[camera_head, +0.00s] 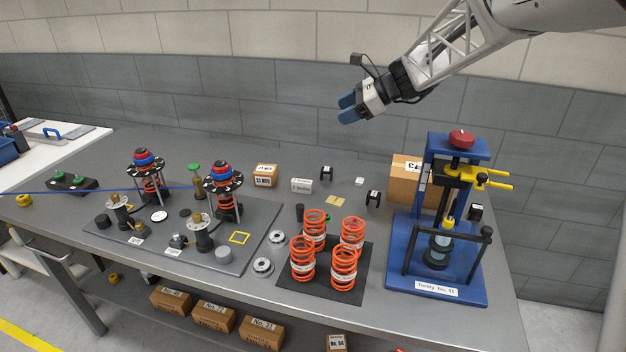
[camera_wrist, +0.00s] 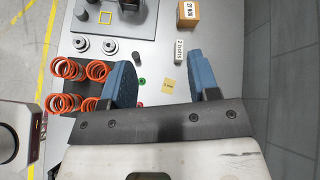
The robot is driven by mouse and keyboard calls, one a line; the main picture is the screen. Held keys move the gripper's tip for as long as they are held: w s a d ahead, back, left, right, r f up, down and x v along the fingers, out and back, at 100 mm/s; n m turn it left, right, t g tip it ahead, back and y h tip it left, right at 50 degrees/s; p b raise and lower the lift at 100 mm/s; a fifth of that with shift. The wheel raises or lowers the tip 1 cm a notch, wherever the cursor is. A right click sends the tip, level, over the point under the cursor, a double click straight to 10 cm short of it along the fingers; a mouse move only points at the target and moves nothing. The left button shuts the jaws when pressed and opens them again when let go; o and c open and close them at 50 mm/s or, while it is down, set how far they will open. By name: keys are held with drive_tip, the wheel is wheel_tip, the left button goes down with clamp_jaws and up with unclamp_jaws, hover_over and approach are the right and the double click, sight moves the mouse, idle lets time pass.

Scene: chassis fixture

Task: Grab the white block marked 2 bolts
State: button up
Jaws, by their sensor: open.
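The white block marked 2 bolts (camera_head: 301,186) sits on the grey table behind the orange springs, near the table's back edge. My gripper (camera_head: 347,108) has blue fingers and is held well above the table, up and to the right of the block in the head view. In the wrist view its fingers (camera_wrist: 160,78) are spread apart with nothing between them. The block is apart from the gripper.
A cardboard box (camera_head: 265,175) stands left of the block. Orange springs (camera_head: 314,229) stand on a black mat in front. A blue press (camera_head: 440,215) and a larger box (camera_head: 406,180) are to the right. A yellow note (camera_head: 335,201) and small black brackets (camera_head: 373,198) lie nearby.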

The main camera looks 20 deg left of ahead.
drive_tip(key=w+a+f+m+y, duration=0.2)
drive_tip(key=w+a+f+m, duration=0.1)
drive_tip(key=w+a, duration=0.4)
approach(302, 192)
drive_tip(key=shift+w+a+r, duration=0.25)
drive_tip(key=shift+a+r, duration=0.15)
drive_tip(key=shift+a, duration=0.2)
drive_tip(key=shift+w+a+r, duration=0.25)
drive_tip(key=shift+a+r, duration=0.15)
drive_tip(key=shift+a, duration=0.2)
drive_tip(key=shift+x, duration=1.25)
drive_tip(key=shift+x, duration=2.6)
